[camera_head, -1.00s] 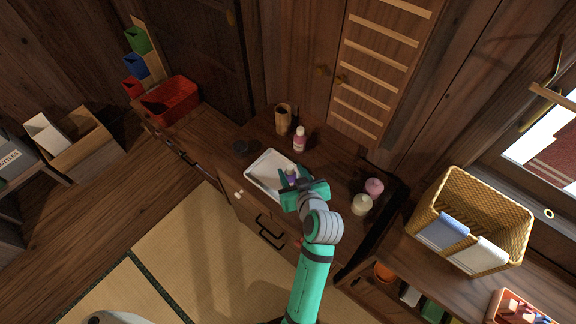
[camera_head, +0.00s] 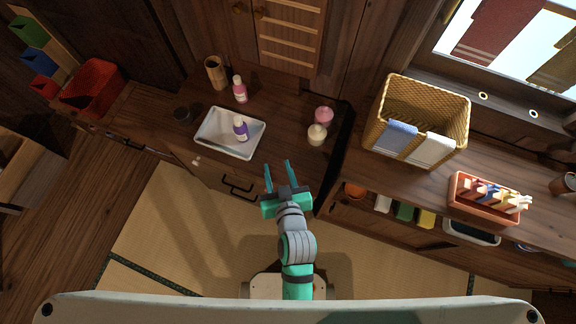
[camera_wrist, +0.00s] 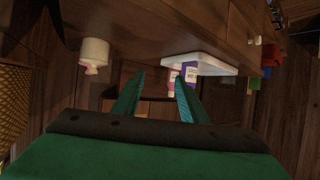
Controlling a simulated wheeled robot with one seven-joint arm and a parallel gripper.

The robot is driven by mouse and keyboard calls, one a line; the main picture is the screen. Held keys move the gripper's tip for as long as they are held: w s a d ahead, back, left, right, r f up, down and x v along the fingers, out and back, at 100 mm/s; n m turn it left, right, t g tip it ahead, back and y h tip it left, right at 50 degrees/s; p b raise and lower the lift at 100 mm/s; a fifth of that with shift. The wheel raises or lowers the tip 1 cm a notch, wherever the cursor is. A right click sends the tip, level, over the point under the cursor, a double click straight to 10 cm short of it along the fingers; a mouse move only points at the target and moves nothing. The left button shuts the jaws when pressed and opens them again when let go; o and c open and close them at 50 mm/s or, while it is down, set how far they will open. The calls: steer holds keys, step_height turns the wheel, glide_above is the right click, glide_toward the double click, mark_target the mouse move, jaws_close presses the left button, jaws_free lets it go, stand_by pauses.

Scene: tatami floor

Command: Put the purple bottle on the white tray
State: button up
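The purple bottle (camera_head: 240,129) with a white label stands on the white tray (camera_head: 213,146), toward its right side. The tray lies on the dark wooden counter. In the wrist view the purple bottle (camera_wrist: 190,72) and the tray (camera_wrist: 212,65) show beyond the fingers. My gripper (camera_head: 278,166) is open and empty, in front of the counter's front edge, to the lower right of the tray and apart from the bottle. Its two fingers (camera_wrist: 158,100) are spread in the wrist view.
Pink (camera_head: 324,116) and cream (camera_head: 317,135) jars stand right. A wicker basket (camera_head: 372,125) and an orange crate (camera_head: 453,198) are on the right-hand counter.

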steer(key=s+d+r+m+t+h, duration=0.1)
steer(key=s+r, duration=0.2)
steer(key=s, duration=0.6)
steer(key=s+d+r+m+t+h, duration=0.1)
steer(key=s+d+r+t, duration=0.1)
steer(key=s, duration=0.7)
steer(key=shift+s+d+r+h, duration=0.15)
steer(key=shift+s+r+h, duration=0.15)
steer(key=shift+r+h, duration=0.15)
